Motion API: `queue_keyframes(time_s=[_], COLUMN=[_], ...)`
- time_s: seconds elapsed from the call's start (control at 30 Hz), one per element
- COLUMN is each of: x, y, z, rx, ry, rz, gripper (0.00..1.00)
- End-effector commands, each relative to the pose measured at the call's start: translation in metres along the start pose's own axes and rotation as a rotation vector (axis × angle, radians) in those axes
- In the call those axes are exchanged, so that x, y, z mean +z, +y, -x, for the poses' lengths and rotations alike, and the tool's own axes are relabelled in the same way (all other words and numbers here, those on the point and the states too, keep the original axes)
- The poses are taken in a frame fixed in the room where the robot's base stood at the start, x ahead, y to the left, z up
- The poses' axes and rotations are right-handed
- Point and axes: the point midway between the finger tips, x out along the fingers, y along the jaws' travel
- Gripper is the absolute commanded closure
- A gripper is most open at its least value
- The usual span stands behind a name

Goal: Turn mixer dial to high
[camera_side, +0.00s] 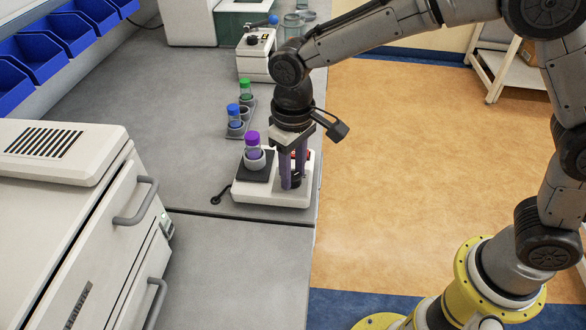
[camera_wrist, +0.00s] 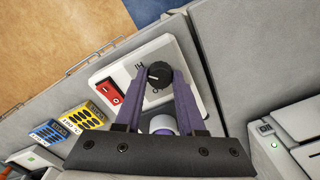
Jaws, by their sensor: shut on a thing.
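The mixer (camera_side: 262,198) is a low white box on the grey bench, with a dark pad and a purple-capped tube (camera_side: 252,138) standing in a cup on its left. In the side view my gripper (camera_side: 292,183) is at the mixer's right half, hiding most of the dial. A red switch (camera_wrist: 110,91) sits beside the dial.
A small rack with blue- and green-capped tubes (camera_side: 240,112) stands behind the mixer. Another white device (camera_side: 257,55) is farther back. A white drawer cabinet (camera_side: 75,230) fills the left front. The bench's right edge runs close to the mixer. The front bench section (camera_side: 240,270) is clear.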

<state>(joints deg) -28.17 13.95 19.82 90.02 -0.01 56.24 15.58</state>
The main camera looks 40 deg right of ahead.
Motion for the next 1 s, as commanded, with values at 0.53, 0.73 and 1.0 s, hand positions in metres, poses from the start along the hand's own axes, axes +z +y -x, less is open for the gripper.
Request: queue_keyframes(time_s=[0.53,0.73,1.0], x=[-0.0002,-0.0001,-0.0003], y=[0.0,0.0,-0.0001], z=[0.0025,0.0014,0.0025], rx=[-0.001,-0.001,-0.001], ry=[0.003,0.002,0.001], rz=[-0.019,-0.018,-0.017], gripper=[0.56,0.31,0.31])
